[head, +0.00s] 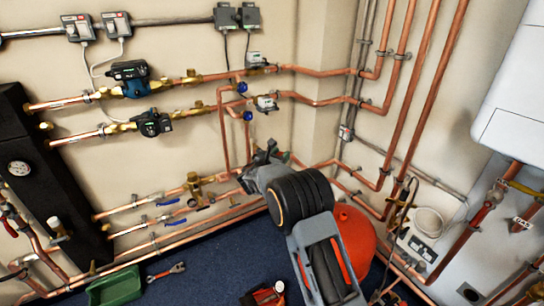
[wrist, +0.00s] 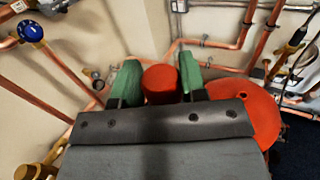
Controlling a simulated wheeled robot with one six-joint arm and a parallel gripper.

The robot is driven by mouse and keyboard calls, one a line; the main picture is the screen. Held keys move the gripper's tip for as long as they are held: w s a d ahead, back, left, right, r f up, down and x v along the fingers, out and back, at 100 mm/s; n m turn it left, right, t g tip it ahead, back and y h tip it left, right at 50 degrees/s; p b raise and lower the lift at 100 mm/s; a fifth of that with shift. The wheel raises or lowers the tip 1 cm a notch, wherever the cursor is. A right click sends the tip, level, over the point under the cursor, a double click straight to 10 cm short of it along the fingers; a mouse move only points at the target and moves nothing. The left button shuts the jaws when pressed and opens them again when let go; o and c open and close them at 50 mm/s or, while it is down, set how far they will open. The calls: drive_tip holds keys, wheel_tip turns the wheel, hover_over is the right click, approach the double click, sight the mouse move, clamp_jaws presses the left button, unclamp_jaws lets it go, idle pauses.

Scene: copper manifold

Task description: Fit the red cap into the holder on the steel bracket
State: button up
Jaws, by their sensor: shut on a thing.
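The red cap (wrist: 160,85) is a short red cylinder, seen in the wrist view between the two green fingers of my gripper (wrist: 159,72). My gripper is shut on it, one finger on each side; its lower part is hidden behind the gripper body. In the head view my gripper (head: 268,155) is near the wall corner, mostly hidden by my own arm, and the cap cannot be made out. A small grey ring-like fitting (wrist: 96,76) shows left of the fingers in the wrist view. I cannot tell whether it is the holder on the steel bracket.
Copper pipes (head: 320,100) run along both walls close around my gripper. A large red vessel (head: 354,240) stands right of my arm and shows in the wrist view (wrist: 245,110). A green tray (head: 114,288) and a wrench (head: 166,272) lie on the blue floor.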

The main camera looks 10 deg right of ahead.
drive_tip(key=s+d+m+g+h+p, duration=0.1)
drive_tip(key=s+d+g, duration=0.1)
drive_tip(key=d, duration=1.3)
drive_tip(key=s+d+m+g+h+p, duration=0.1)
drive_tip(key=s+d, duration=0.2)
drive_tip(key=d, duration=1.2)
wheel_tip(320, 180, down, 27)
drive_tip(key=b, duration=2.4)
drive_tip(key=shift+w, duration=0.25)
drive_tip(key=shift+f+b, duration=0.2)
drive_tip(key=shift+b, duration=0.15)
drive_tip(key=shift+f+b, duration=0.95)
drive_tip(key=shift+f, duration=0.25)
